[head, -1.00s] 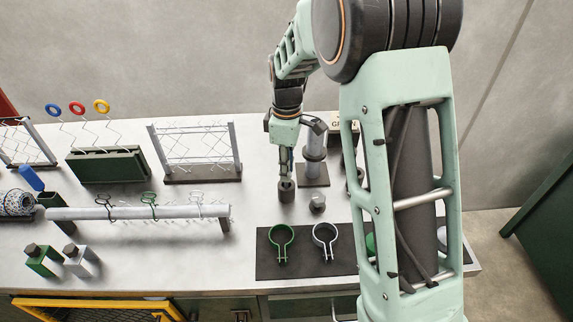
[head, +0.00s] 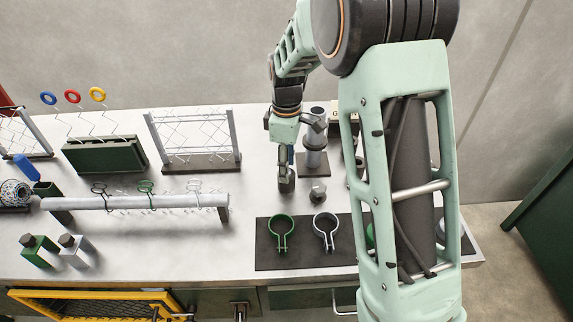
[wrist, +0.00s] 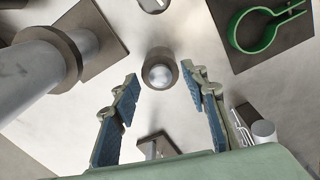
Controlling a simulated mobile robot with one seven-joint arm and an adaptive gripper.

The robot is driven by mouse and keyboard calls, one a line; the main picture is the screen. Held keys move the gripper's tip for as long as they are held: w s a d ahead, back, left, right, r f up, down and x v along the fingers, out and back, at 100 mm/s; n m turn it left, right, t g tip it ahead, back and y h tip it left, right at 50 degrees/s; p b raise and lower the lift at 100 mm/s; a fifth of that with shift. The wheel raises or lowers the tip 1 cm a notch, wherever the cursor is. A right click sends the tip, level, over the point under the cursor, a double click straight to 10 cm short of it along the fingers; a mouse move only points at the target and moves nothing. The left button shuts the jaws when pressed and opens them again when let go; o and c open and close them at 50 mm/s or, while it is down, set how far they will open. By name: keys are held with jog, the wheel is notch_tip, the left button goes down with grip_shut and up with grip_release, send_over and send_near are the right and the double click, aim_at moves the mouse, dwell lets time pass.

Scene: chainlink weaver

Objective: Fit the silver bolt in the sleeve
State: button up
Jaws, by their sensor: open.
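The silver bolt (wrist: 160,75) shows in the wrist view as a rounded bright end inside the round opening of the dark grey sleeve (wrist: 161,55). How deep it sits cannot be told. In the head view the sleeve (head: 290,184) stands on the bench, partly behind a finger, and the bolt is not distinguishable there. My gripper (wrist: 160,79) is open, with blue-padded fingers spread either side of the sleeve opening and a gap visible on both sides. In the head view my gripper (head: 284,184) is low, right at the sleeve.
A grey post (head: 314,160) on a dark base stands close behind right. A small grey part (head: 317,195) stands right of the sleeve. Green (head: 281,235) and silver (head: 326,232) ring clamps lie on a dark mat (head: 300,258) in front. A horizontal tube (head: 130,203) ends to the left.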

notch_tip(320, 180, up, 12)
dwell(0.6)
jog(key=shift+r, duration=0.1)
